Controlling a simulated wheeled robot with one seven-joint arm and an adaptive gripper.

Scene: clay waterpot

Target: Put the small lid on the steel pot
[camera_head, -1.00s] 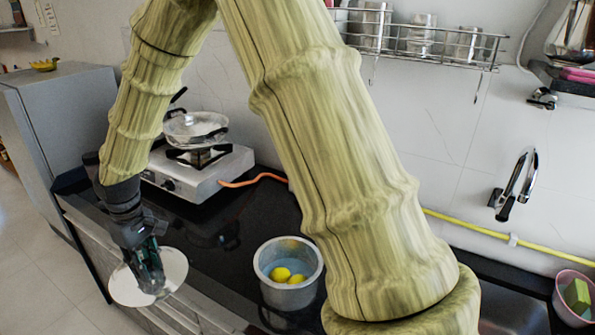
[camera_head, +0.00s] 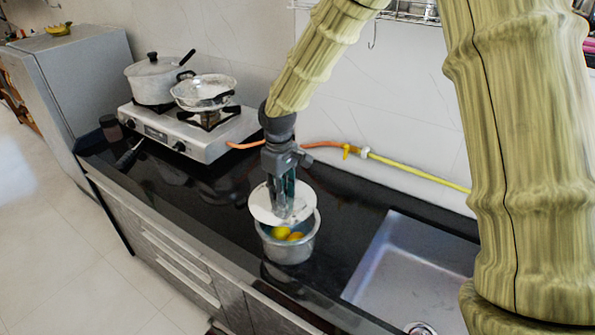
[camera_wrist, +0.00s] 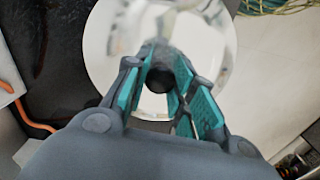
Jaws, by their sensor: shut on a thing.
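The small lid (camera_head: 264,207) is a round, pale, shiny disc. My gripper (camera_head: 284,212) is shut on it and holds it above the far-left part of the steel pot. In the wrist view the lid (camera_wrist: 212,48) lies under my gripper (camera_wrist: 158,78), with its dark knob between the teal finger pads. The steel pot (camera_head: 288,252) stands upright on the black counter. Yellow and orange round fruits (camera_head: 282,233) show inside it. The lid covers part of the pot's opening from view, and I cannot tell whether it touches the rim.
A stove (camera_head: 186,135) at the back left bears a lidded pot (camera_head: 152,82) and a shallow pan (camera_head: 203,95). An orange hose (camera_head: 320,145) runs along the wall. A sink (camera_head: 415,262) lies right of the steel pot. The counter (camera_head: 205,200) left of it is mostly clear.

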